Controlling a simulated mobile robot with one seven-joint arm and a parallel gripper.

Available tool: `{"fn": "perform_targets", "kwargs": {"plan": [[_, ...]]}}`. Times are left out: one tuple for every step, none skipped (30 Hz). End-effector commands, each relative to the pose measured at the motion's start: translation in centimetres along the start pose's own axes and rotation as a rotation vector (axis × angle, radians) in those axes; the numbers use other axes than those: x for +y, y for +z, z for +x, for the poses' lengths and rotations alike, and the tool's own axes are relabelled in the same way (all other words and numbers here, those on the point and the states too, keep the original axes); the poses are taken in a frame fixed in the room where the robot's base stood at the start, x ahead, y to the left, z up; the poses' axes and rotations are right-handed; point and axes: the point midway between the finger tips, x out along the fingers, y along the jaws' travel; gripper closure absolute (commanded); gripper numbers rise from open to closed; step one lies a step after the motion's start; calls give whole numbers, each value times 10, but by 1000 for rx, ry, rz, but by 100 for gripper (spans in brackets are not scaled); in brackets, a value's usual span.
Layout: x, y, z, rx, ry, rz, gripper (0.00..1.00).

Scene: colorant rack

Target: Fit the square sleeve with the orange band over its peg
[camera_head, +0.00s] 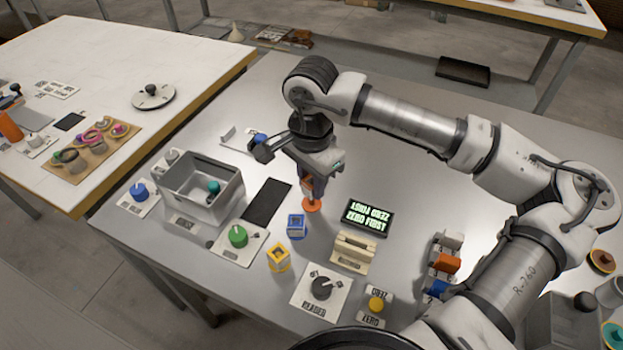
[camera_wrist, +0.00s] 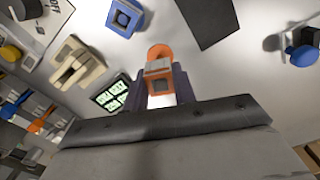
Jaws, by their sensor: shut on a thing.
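My gripper (camera_head: 310,188) points down over the grey table and is shut on the orange-banded square sleeve (camera_wrist: 158,70). In the wrist view its grey square end sits between my fingers (camera_wrist: 160,88). An orange round part (camera_head: 312,206) shows just below the fingertips; I cannot tell whether it belongs to the sleeve or lies under it. The fingers hide much of the sleeve, and no peg inside it can be made out. A blue square piece (camera_head: 296,226) and a yellow one (camera_head: 278,258) stand nearby, toward the front.
A dark flat pad (camera_head: 267,203) lies left of my gripper, with a grey open bin (camera_head: 203,212) beyond it. A lit display (camera_head: 367,217) and a beige holder (camera_head: 353,252) stand close to the right. A green knob (camera_head: 238,236) and a dark dial (camera_head: 322,288) are nearer the front.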

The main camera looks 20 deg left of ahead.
Motion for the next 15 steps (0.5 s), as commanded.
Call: {"fn": "perform_targets", "kwargs": {"plan": [[0, 0, 2, 0, 0, 0, 95], [0, 0, 3, 0, 0, 0, 95], [0, 0, 4, 0, 0, 0, 95], [0, 0, 5, 0, 0, 0, 95], [0, 0, 5, 0, 0, 0, 95], [0, 0, 6, 0, 0, 0, 95], [0, 0, 7, 0, 0, 0, 95], [0, 0, 7, 0, 0, 0, 95], [0, 0, 8, 0, 0, 0, 95], [0, 0, 9, 0, -1, 0, 95], [0, 0, 10, 0, -1, 0, 95], [0, 0, 10, 0, 0, 0, 95], [0, 0, 11, 0, -1, 0, 95], [0, 0, 12, 0, -1, 0, 95], [0, 0, 12, 0, -1, 0, 95]]}}
